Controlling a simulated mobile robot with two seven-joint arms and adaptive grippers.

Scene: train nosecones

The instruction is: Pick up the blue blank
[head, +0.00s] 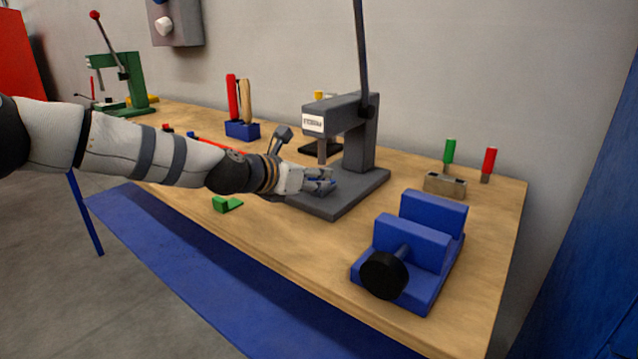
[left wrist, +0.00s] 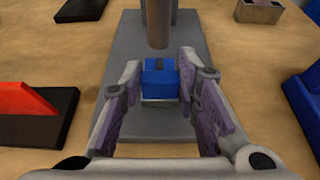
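The blue blank (left wrist: 160,80) sits on the grey base of the arbor press, just in front of the ram, in the left wrist view. In the head view it is mostly hidden by my gripper. My left gripper (head: 322,181) reaches over the press base from the left. In the left wrist view its two fingers (left wrist: 162,100) stand apart on either side of the blank, with a gap visible on each side. The grey press (head: 362,140) has a tall lever and a white label. My right gripper is not in view.
A blue vise (head: 428,250) with a black knob stands at the front right. A small green piece (head: 226,204) lies at the front edge. A blue tool holder (head: 242,130), a metal block (head: 445,185) and a green press (head: 130,80) stand along the back of the wooden table (head: 290,250).

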